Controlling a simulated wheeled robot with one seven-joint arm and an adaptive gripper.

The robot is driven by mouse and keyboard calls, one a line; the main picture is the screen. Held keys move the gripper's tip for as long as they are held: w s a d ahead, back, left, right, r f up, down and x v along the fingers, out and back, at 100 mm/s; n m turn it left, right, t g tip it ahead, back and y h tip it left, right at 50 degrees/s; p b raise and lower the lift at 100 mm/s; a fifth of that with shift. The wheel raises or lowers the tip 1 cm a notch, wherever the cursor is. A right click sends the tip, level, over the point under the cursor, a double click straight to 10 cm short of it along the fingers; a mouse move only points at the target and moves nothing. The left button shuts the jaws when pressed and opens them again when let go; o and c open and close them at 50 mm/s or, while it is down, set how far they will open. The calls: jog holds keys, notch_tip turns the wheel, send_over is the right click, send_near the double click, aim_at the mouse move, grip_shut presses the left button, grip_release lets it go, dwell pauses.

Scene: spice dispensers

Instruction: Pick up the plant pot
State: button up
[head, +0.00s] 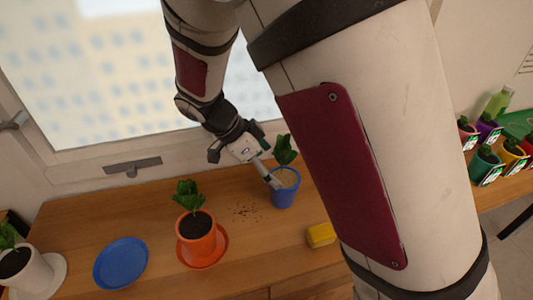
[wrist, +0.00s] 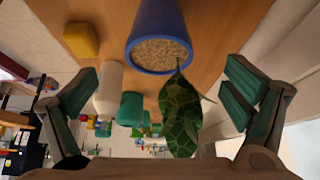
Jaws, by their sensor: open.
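A blue plant pot (head: 285,199) with pale granular fill and a leafy green plant (head: 285,150) stands upright on the wooden table below the window. My gripper (head: 252,156) is close beside it, at its upper left. In the wrist view the blue pot (wrist: 160,22) appears between and beyond my open fingers (wrist: 161,72), with its leaves (wrist: 181,115) hanging into the space between them. I see no finger closed on the pot. An orange plant pot (head: 197,236) stands on an orange saucer (head: 220,251). A white plant pot (head: 30,272) is at the lower left, partly cut off.
An empty blue saucer (head: 121,262) lies left of the orange pot. Spilled soil (head: 246,210) lies near the blue pot, and a yellow block (head: 321,235) is in front of it. Several small colourful pots (head: 485,162) stand far right. The window frame (head: 110,160) is close behind.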

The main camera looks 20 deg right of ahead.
aim_at(282, 177)
jog(key=shift+x, duration=3.2)
jog(key=shift+r, duration=0.1)
jog(key=c, duration=1.8)
